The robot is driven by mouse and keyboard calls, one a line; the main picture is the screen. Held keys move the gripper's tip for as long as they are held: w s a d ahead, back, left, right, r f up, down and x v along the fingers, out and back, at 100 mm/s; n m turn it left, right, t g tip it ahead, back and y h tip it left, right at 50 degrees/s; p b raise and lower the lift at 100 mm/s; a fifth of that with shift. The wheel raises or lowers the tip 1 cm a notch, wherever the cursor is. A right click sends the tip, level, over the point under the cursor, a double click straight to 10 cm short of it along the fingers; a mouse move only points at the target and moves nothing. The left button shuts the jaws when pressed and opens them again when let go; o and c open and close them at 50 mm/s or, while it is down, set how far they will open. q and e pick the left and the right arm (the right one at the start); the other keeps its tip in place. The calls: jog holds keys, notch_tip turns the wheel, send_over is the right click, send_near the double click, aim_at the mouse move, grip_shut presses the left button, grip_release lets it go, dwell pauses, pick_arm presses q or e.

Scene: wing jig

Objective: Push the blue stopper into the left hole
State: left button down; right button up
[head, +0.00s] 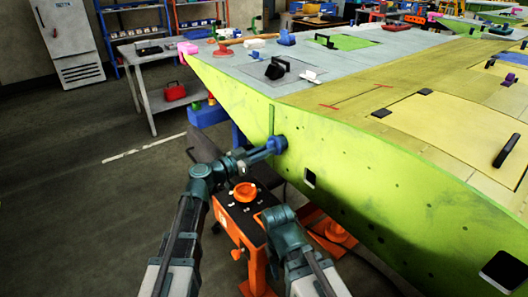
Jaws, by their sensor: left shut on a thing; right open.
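The blue stopper (277,145) is at the green side face of the wing (235,100), with its round end against or very close to the face. My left gripper (253,155) is shut on the stopper from the left. The left hole is not visible; the stopper covers that spot, and I cannot tell how deep it sits. A dark, pale-rimmed square hole (310,178) shows in the face to the right. My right gripper (264,212) is open and empty, low beside the stand; its fingers are hard to make out.
An orange stand (250,238) with a black top holds an orange round part (245,192), below my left gripper. Tools lie on the wing's top. A grey bench (150,98) with a red case (175,91) is behind. The floor at left is clear.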

aim_at(275, 154)
pick_arm(q)
jog(key=shift+x, duration=1.35)
jog(key=shift+w+d, duration=0.2)
jog(key=shift+d, duration=0.05)
jog(key=c, duration=0.8)
grip_release()
jog(key=shift+o, duration=0.2)
jog(key=shift+s, duration=0.1)
jog(key=v, duration=1.4)
jog(key=shift+a, duration=0.1)
